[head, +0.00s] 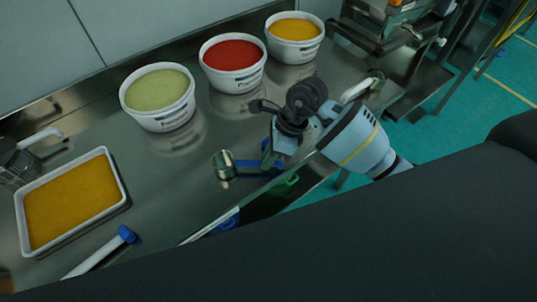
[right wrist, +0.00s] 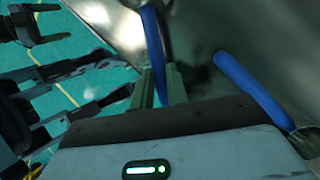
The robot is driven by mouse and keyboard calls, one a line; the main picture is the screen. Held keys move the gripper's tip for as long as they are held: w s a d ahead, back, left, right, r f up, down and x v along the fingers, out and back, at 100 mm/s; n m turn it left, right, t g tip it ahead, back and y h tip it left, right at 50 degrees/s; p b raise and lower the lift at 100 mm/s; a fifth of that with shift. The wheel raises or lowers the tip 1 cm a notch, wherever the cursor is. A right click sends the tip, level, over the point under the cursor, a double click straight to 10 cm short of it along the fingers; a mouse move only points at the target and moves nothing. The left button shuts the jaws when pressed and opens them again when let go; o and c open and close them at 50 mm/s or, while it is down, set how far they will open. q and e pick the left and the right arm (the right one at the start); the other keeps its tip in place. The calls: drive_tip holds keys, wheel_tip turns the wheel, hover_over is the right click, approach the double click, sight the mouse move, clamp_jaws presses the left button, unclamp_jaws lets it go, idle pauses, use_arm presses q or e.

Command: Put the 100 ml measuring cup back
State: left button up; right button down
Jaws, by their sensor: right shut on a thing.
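The measuring cup (head: 223,164) is a small metal cup with a blue handle, at the middle of the steel table in the head view. My right gripper (head: 268,158) is shut on its handle, close to the table's front edge. In the right wrist view the blue handle (right wrist: 154,50) runs between the fingertips (right wrist: 161,88). I cannot tell whether the cup touches the table or hangs just above it. A second blue bar (right wrist: 250,85) lies to the right of the fingers, apart from them. My left gripper cannot be made out.
Tubs of green (head: 158,97), red (head: 233,63) and orange (head: 294,38) powder stand along the back. A white tray of orange powder (head: 118,172), a blue-ended tool (head: 125,235) and a metal vessel (head: 16,163) are at left. The table between is clear.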

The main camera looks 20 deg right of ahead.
use_arm(q)
drive_tip(key=shift+s+f, duration=0.1)
use_arm(e)
drive_tip(key=shift+f, duration=0.15)
use_arm(q)
drive_tip(key=shift+a, duration=0.1)
use_arm(e)
drive_tip(key=c, duration=1.3)
unclamp_jaws()
drive_tip(key=shift+o, duration=0.2)
drive_tip(key=o, duration=0.4)
use_arm(q)
drive_tip(key=w+r+t+p, duration=0.1)
drive_tip(key=w+r+p, duration=0.2)
drive_tip(key=w+r, duration=0.1)
drive_tip(key=shift+w+r, duration=0.2)
drive_tip(key=shift+r, duration=0.55)
use_arm(e)
drive_tip(key=shift+r, duration=3.5)
